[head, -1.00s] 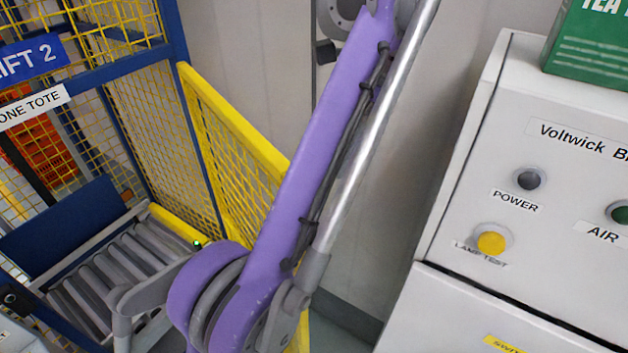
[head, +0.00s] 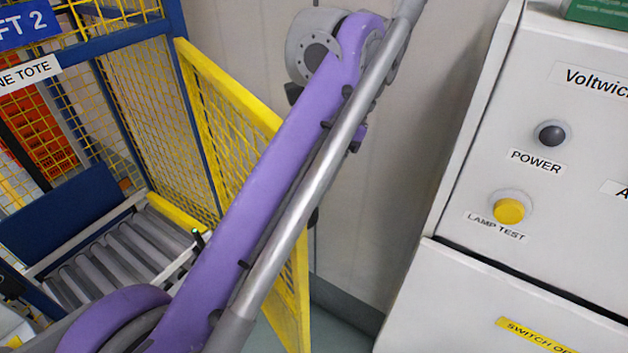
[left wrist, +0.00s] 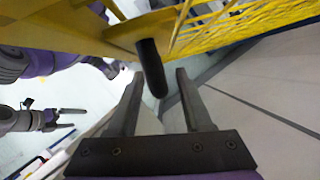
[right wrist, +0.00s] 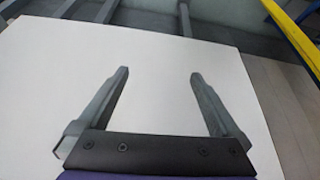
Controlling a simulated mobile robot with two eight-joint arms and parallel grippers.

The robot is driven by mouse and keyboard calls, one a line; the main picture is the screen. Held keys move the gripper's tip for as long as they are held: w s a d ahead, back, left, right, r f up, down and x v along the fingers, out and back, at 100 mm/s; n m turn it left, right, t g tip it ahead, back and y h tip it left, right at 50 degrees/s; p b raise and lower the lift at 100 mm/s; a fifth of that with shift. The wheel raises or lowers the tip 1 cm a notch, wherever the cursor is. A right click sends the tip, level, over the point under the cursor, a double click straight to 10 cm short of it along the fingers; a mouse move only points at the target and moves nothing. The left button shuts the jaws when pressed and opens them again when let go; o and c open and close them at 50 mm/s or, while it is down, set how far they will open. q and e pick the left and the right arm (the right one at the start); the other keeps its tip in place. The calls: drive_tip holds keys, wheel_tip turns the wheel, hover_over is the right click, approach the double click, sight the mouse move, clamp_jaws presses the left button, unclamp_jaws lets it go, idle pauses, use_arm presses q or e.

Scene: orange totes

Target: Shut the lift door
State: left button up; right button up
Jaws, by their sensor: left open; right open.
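The lift door (head: 227,85) is a yellow-framed mesh panel. It stands open, swung outward from the blue lift frame (head: 195,130), and my purple arm covers part of it in the head view. In the left wrist view the yellow door frame (left wrist: 60,30) crosses the top, with a black handle (left wrist: 152,68) sticking out from it. My left gripper (left wrist: 159,74) is open, and the handle lies between its fingers in that view, with gaps on both sides. My right gripper (right wrist: 158,78) is open and empty over a white surface (right wrist: 150,50). Neither gripper shows in the head view.
A roller conveyor (head: 125,245) lies inside the lift, with orange totes (head: 30,125) behind the mesh. A white control cabinet (head: 480,265) with buttons stands at the right. A pale wall (head: 400,170) is behind the door, with a narrow floor gap beside the cabinet.

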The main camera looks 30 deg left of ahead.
use_arm(q)
drive_tip(key=shift+c, duration=0.2)
clamp_jaws()
idle(1.2)
